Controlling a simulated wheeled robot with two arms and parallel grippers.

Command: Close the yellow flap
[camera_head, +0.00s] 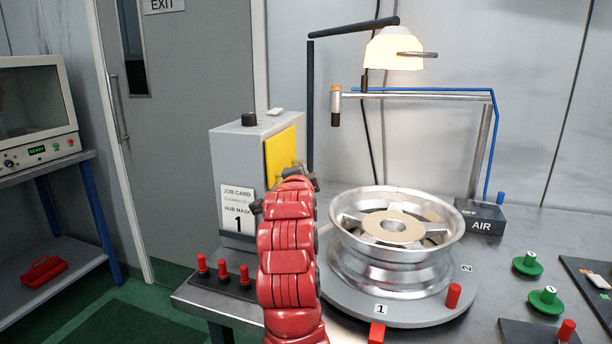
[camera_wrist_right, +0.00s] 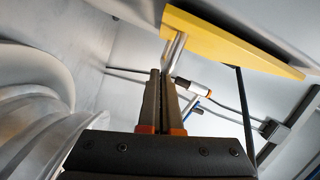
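The yellow flap (camera_head: 281,156) is on the right side of a grey box (camera_head: 236,150); I cannot tell exactly how far it stands ajar. In the right wrist view the flap (camera_wrist_right: 228,40) crosses the top at a slant, seen nearly edge-on. A short silver bar (camera_wrist_right: 174,52) lies between it and my fingertips. My right gripper (camera_wrist_right: 161,72) has its dark fingers close together, with only a thin gap. Its tips are at or very near the bar; whether they touch it is unclear. My left gripper is not in view.
A silver wheel (camera_head: 393,238) lies on a round grey turntable (camera_head: 440,308) just right of my arm. Red pegs (camera_head: 224,270) stand at the bench's left corner. A lamp (camera_head: 393,50) hangs above. A block marked AIR (camera_head: 480,217) stands behind the wheel.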

